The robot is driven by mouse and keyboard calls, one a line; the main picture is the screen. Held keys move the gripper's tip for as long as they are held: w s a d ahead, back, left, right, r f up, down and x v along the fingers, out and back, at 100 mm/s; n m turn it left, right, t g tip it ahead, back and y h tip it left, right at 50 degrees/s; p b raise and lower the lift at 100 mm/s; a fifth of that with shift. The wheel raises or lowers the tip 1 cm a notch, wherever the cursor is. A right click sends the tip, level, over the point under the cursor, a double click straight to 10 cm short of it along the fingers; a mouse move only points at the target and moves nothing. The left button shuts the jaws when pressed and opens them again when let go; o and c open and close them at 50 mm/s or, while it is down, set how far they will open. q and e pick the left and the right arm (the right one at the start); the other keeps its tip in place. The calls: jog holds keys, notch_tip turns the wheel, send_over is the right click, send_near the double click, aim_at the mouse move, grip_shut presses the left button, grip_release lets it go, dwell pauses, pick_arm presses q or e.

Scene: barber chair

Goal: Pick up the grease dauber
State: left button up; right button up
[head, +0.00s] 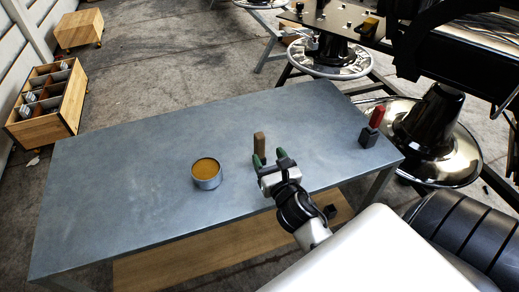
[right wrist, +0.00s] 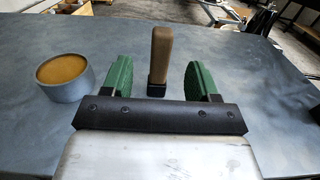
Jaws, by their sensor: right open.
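The grease dauber, as I take it, is the upright piece with a brown wooden handle (head: 259,143) and a dark base, standing on the grey table. In the right wrist view the dauber (right wrist: 161,55) stands just beyond the fingertips, in line with the gap between them. My right gripper (head: 269,160) is open and empty, with green finger pads on both sides of the gap; it also shows in the right wrist view (right wrist: 160,78). My left gripper is not in view.
A round tin of orange-brown grease (head: 206,173) stands left of the dauber. A red-handled piece in a dark block (head: 371,127) stands near the table's right end. The grey table (head: 120,190) is otherwise clear. Wooden crates (head: 45,105) stand on the floor at left.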

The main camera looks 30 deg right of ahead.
aim_at(261, 142)
jog(key=shift+x, duration=1.15)
jog(key=shift+w+d+r, duration=0.1)
jog(key=shift+w+d, duration=0.1)
jog(key=shift+w, duration=0.4)
jog(key=x, duration=0.4)
jog(key=shift+w+d+p, duration=0.1)
jog(key=shift+p, duration=0.2)
jog(key=shift+c, duration=0.2)
jog(key=c, duration=1)
